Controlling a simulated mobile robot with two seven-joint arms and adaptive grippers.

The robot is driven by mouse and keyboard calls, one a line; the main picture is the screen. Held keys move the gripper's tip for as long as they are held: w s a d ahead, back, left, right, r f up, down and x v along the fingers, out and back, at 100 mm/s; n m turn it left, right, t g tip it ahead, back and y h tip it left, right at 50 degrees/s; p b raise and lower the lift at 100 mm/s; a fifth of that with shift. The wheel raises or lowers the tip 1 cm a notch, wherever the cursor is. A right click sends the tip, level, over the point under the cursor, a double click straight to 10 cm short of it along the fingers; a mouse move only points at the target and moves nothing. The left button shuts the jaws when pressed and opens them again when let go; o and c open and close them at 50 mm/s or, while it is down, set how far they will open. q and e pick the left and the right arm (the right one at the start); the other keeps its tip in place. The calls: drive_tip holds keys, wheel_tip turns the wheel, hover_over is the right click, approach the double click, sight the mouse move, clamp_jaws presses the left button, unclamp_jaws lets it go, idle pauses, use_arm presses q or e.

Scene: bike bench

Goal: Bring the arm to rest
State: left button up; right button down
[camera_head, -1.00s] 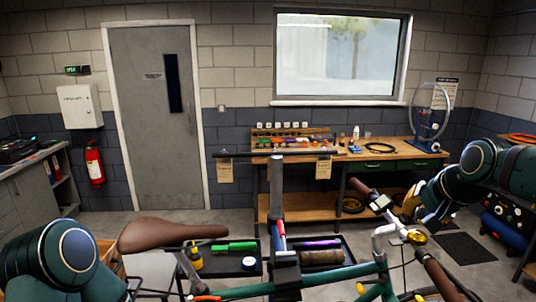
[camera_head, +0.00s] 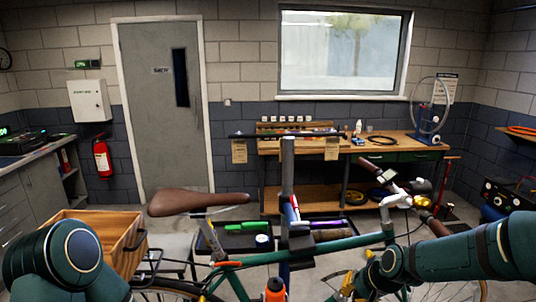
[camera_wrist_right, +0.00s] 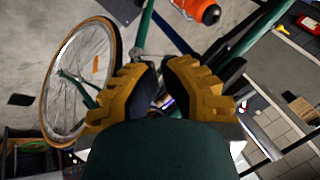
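My right arm (camera_head: 455,256) comes in from the right edge and reaches low across the front of the green bike (camera_head: 345,250). My right gripper (camera_head: 346,287), with yellow fingers, is at its end by the bike's lower frame, partly hidden. In the right wrist view the two yellow fingers (camera_wrist_right: 160,78) stand a little apart with nothing held between them. Bike tubes and a wheel (camera_wrist_right: 78,85) show beyond the fingers. My left arm (camera_head: 70,258) is at the lower left, and its gripper is out of view.
The bike is close in front, with its saddle (camera_head: 187,202), handlebar grip (camera_head: 434,223) and orange-topped bottle (camera_head: 275,290). A wooden crate (camera_head: 100,230) stands at the left. A workbench (camera_head: 390,152) is along the back wall. Open floor lies by the door (camera_head: 163,110).

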use_arm(q)
wheel_tip(320, 180, down, 7)
drive_tip(key=b, duration=0.5)
drive_tip(key=shift+s+d+b, duration=0.15)
drive_tip(key=shift+b, duration=0.25)
use_arm(e)
drive_tip(key=s+a+f+n+g, duration=0.1)
drive_tip(key=s+a+f, duration=0.2)
drive_tip(key=s+f, duration=0.3)
drive_tip(key=s+a+f+g, duration=0.1)
drive_tip(key=s+a+f, duration=0.3)
drive_tip(key=f, duration=0.9)
drive_tip(key=s+a+f+n+g, duration=0.1)
drive_tip(key=s+a+f, duration=0.3)
drive_tip(key=s+f, duration=0.4)
drive_tip(key=shift+s+f+n+y, duration=0.3)
drive_tip(key=shift+s+f+y, duration=0.1)
drive_tip(key=shift+f, duration=0.45)
use_arm(q)
drive_tip(key=shift+f, duration=0.1)
use_arm(e)
drive_tip(key=shift+w, duration=0.15)
